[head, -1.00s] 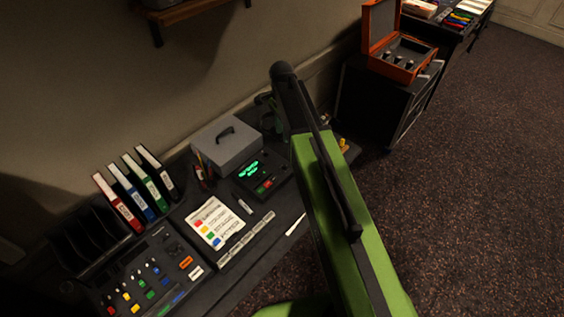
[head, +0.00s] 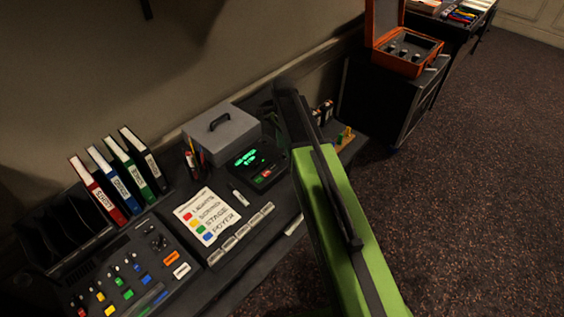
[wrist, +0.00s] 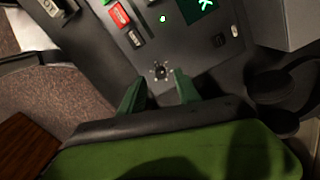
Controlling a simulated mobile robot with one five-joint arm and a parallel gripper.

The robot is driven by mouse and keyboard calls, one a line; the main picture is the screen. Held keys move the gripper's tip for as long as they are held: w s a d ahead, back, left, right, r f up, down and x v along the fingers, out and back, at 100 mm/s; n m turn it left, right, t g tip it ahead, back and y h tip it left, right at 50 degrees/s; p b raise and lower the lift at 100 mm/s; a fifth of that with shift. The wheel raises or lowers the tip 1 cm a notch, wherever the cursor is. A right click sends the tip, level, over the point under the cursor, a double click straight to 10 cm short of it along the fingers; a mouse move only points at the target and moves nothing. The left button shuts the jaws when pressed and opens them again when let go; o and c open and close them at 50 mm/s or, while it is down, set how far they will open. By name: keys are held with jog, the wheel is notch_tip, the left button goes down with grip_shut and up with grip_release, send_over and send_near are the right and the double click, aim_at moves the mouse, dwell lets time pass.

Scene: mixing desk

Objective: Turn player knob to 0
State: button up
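The player is a black desk unit (head: 258,168) with a green lit display and a red button, left of my arm in the head view. In the wrist view, its small dark round knob (wrist: 160,72) sits on the panel with light marks around it. My gripper (wrist: 160,80) is open, with one green finger on each side of the knob in the picture and a gap to it on both sides. I cannot tell how deep the fingertips reach or where the knob points. In the head view my arm hides the gripper and the knob.
A grey cash box (head: 222,133) stands behind the player. A label sheet (head: 210,216), binders (head: 118,178) and a mixing panel (head: 130,270) lie to the left. An orange case (head: 405,52) sits on a black cabinet at right.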

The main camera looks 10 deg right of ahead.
notch_tip(320, 180, down, 3)
jog(key=shift+r+b, duration=0.1)
jog(key=shift+b, duration=0.6)
jog(key=shift+r, duration=0.1)
jog(key=shift+s, duration=0.1)
grip_shut()
jog(key=shift+a, duration=0.25)
jog(key=shift+d, duration=0.15)
